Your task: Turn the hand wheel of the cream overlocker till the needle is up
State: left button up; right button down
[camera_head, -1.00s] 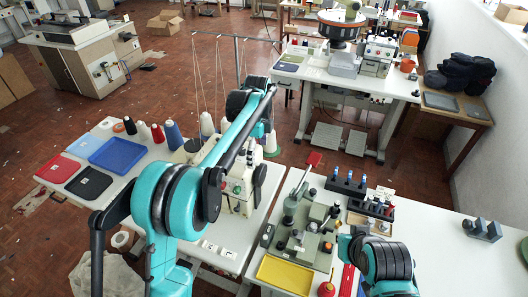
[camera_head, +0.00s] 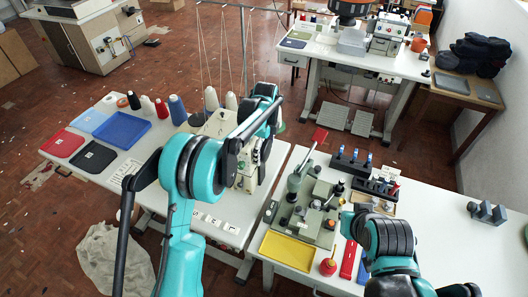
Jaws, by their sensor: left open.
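The cream overlocker (camera_head: 246,180) stands on the left white table, largely hidden behind my left arm. Its cream body shows below and beside the forearm, and its top shows left of the arm. I cannot make out its hand wheel or the needle. My left gripper (camera_head: 266,148) is at the end of the arm, at the overlocker's right side in the picture. It is open, its fingers small and partly hidden; I cannot tell whether they touch the machine. My right arm shows at the bottom right, but its gripper is not in view.
Red, light blue and dark blue trays (camera_head: 121,130) and thread cones (camera_head: 178,108) occupy the left table. The right table holds a grey-green fixture (camera_head: 305,205), a yellow tray (camera_head: 287,249) and a black rack (camera_head: 351,163). Another machine (camera_head: 388,38) stands behind. Threads hang above the overlocker.

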pick_arm(q)
jog(key=c, duration=1.2)
jog(key=shift+o, duration=0.2)
jog(key=t+b, duration=0.1)
jog(key=t, duration=0.1)
jog(key=shift+s+f+t+h, duration=0.1)
jog(key=shift+t+h, duration=0.2)
jog(key=shift+h, duration=0.1)
jog(key=shift+t+h+b, duration=0.3)
jog(key=shift+t, duration=0.5)
